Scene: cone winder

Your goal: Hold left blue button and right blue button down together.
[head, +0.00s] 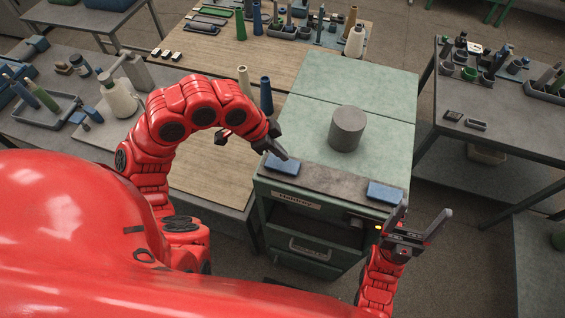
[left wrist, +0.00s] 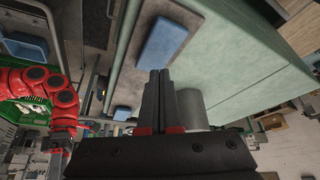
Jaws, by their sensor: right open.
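The left blue button (head: 283,165) and right blue button (head: 385,192) are flat blue blocks on the front strip of the green machine (head: 330,215). My left gripper (head: 283,153) is shut and empty, its tips at the far edge of the left blue button in the head view. In the left wrist view the left gripper's tips (left wrist: 160,73) are close to the left blue button (left wrist: 164,42); contact cannot be told. The right blue button also shows there, smaller (left wrist: 122,113). My right gripper (head: 420,222) is open and empty, just right of the right blue button.
A grey cylinder (head: 347,129) stands on the machine top behind the buttons. A wooden-topped table (head: 210,165) with cones stands to the left, and a grey table (head: 485,130) with parts to the right. The strip between the buttons is clear.

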